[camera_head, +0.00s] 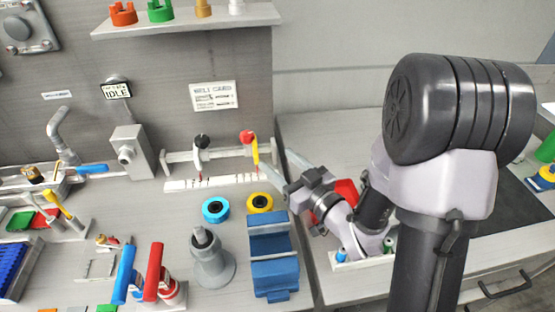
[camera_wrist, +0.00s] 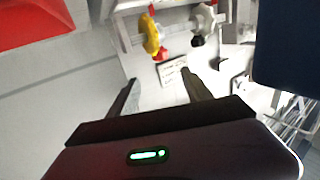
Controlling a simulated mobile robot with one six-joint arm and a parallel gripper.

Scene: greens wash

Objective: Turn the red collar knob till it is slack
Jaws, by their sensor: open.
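The red collar knob (camera_head: 246,136) sits on top of a yellow collar (camera_head: 255,152) near the right end of a pale rail. The red knob also shows in the wrist view (camera_wrist: 160,55), beside the yellow collar (camera_wrist: 150,35). A black knob (camera_head: 202,140) on a white collar stands to its left on the same rail; that black knob shows in the wrist view (camera_wrist: 197,41) too. My gripper (camera_head: 272,164) is open and empty, just right of the yellow collar. In the wrist view, my gripper (camera_wrist: 160,85) has its fingers apart, with the red knob beyond them, not between them.
A white sign (camera_head: 213,95) is on the wall behind the rail. Blue (camera_head: 215,209) and yellow rings (camera_head: 260,202), a grey post (camera_head: 211,262) and a blue block (camera_head: 273,270) stand in front. A shelf (camera_head: 180,24) with several fittings hangs above.

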